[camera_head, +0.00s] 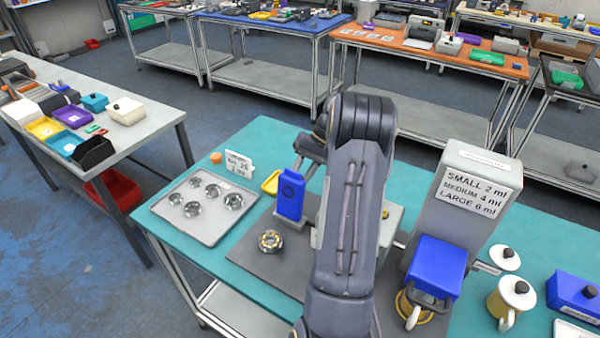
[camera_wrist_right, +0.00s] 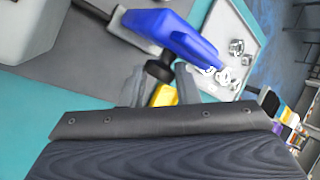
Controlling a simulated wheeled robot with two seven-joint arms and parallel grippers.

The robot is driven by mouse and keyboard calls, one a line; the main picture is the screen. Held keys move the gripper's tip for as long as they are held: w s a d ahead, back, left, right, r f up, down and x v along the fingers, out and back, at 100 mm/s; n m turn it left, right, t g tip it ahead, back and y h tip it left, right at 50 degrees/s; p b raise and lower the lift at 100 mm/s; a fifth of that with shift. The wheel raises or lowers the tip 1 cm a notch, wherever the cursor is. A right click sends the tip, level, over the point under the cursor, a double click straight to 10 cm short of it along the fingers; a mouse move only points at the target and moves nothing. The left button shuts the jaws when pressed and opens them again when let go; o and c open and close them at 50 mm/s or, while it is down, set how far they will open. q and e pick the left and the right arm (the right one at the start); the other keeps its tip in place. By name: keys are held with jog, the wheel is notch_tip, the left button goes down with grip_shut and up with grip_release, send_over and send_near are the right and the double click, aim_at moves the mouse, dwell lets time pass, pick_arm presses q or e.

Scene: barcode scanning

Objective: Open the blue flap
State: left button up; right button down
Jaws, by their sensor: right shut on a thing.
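The blue flap (camera_head: 291,195) stands upright on a device at the table's middle, which my right arm partly hides. In the right wrist view the flap (camera_wrist_right: 175,33) shows up close, tilted in the picture, with a dark knob (camera_wrist_right: 158,70) on its near side. My right gripper (camera_wrist_right: 162,84) is shut on this knob, one finger on each side. In the head view the gripper is mostly hidden behind the flap and my arm. A second blue lid (camera_head: 437,266) with a black handle sits on the grey dispenser at right. My left gripper is not in view.
A grey tray (camera_head: 204,235) with several metal parts lies at left, beside a small sign (camera_head: 239,163). A metal ring part (camera_head: 270,241) lies on the dark mat (camera_head: 238,258). The labelled grey dispenser (camera_head: 453,222) and white-lidded cups (camera_head: 508,297) stand at right.

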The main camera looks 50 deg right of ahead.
jog(key=shift+s+a+f, duration=0.1)
jog(key=shift+s+f, duration=0.25)
jog(key=shift+f, duration=0.05)
jog(key=c, duration=1.4)
grip_release()
jog(key=o, duration=0.3)
jog(key=shift+s+r, duration=0.1)
jog(key=shift+o, duration=0.2)
jog(key=shift+w+r, duration=0.15)
jog(key=shift+w, duration=0.05)
